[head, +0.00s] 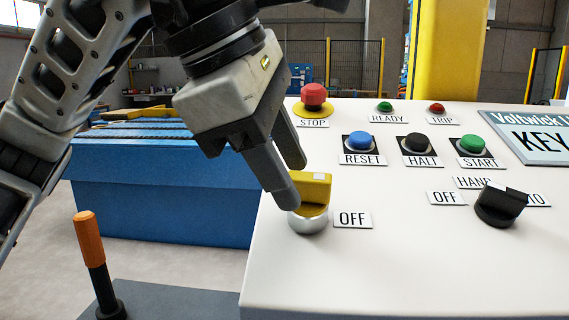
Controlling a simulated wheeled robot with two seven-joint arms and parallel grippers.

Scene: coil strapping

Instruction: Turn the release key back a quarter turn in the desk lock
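The yellow release key (316,192) stands in a round silver desk lock (308,224) near the left edge of the white desk top. Its flat grip lies roughly left to right, with a pale mark on the top at the right end. An OFF label (352,220) sits just right of the lock. My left gripper (290,187) reaches down from the upper left, fingers apart. The near finger covers the left part of the key; the far finger's tip is at the key's upper left edge. Contact cannot be told. My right gripper is not in view.
A red STOP button (314,97) stands behind the key. Blue RESET (359,142), black HALT (415,144) and green START (473,145) buttons and a black selector knob (499,207) lie to the right. An orange-handled lever (91,245) stands left of the desk. The desk front is clear.

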